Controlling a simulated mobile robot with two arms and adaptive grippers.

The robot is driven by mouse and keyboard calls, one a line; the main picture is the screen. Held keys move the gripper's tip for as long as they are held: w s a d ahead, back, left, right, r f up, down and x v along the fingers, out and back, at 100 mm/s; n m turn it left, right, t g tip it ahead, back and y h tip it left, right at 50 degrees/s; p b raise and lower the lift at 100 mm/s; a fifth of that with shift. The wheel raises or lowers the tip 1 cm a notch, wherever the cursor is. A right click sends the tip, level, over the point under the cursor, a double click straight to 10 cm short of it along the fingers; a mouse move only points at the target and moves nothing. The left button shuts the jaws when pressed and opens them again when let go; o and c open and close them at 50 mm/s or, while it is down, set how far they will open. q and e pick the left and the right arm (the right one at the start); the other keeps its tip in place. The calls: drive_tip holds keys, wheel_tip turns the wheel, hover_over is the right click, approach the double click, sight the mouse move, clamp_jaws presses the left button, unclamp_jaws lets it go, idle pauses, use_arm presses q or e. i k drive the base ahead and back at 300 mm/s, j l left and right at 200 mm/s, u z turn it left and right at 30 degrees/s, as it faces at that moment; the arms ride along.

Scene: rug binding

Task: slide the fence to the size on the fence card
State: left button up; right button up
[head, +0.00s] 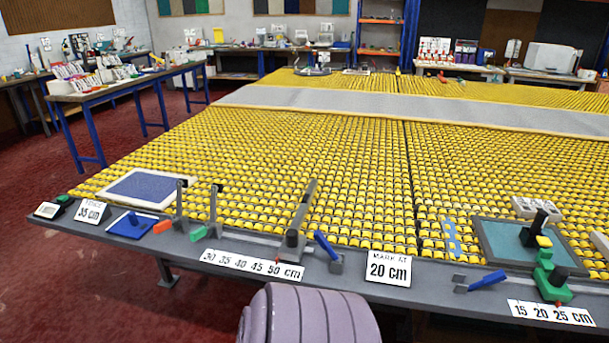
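The fence card (90,212) stands on the grey front rail at the left. Its top word is small, and its number reads 35 cm. A white scale (252,265) on the rail's front reads 30 35 40 45 50 cm. A long grey bar on a dark block, which looks like the fence (303,208), stands above the scale's 50 end. A blue lever (327,246) is tilted just right of it. Two grey upright levers stand to the left, one with an orange foot (163,226), one with a green foot (199,234). Neither gripper shows.
The yellow roller table (330,160) fills the middle. At right stand a "MARK AT 20 cm" card (388,268), a blue-handled lever (487,280), a green block (552,280) and a 15 20 25 cm scale (550,313). A ribbed purple shape covers the bottom middle.

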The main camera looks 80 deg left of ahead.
sight(292, 247)
drive_tip(key=u, duration=2.8)
